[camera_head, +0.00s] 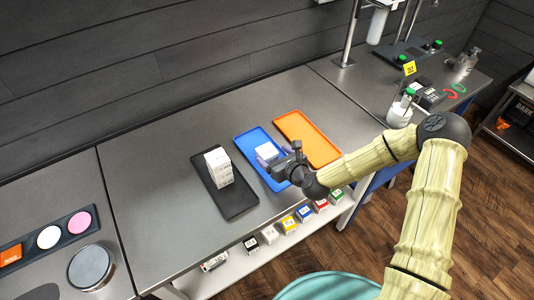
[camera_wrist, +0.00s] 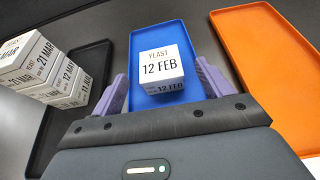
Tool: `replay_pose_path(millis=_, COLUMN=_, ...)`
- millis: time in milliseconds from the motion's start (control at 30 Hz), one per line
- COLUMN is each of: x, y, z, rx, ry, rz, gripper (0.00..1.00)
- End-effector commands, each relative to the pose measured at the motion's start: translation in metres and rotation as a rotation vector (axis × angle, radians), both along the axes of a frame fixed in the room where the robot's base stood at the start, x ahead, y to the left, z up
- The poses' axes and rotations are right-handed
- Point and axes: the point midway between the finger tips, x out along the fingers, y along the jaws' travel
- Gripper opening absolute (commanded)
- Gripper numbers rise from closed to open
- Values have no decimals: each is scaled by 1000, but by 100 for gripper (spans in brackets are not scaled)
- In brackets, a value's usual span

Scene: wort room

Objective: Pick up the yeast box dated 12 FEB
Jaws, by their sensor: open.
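The white yeast box marked 12 FEB (camera_wrist: 165,62) sits on the blue tray (camera_wrist: 145,101) in the wrist view. In the head view the box (camera_head: 267,150) stands on the blue tray (camera_head: 250,140), partly hidden by my gripper. My gripper (camera_wrist: 162,85) is open, its two purple fingers apart, one to the left and one to the right of the box. No contact with the box shows. My gripper (camera_head: 274,159) is low over the blue tray in the head view.
A stack of white yeast boxes (camera_head: 219,167) stands on the black tray (camera_head: 239,200) to the left. In the wrist view, the stack (camera_wrist: 40,62) shows MAR dates. The orange tray (camera_head: 318,148) on the right looks empty. Small coloured boxes (camera_head: 304,213) line the shelf below.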

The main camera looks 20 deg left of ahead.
Motion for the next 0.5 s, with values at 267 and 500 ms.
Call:
replay_pose_path(millis=267, x=8, y=11, z=-4, rx=0, ry=0, rz=1, gripper=78)
replay_pose_path(millis=500, x=26, y=32, z=-18, rx=-1, ry=1, rz=1, gripper=78)
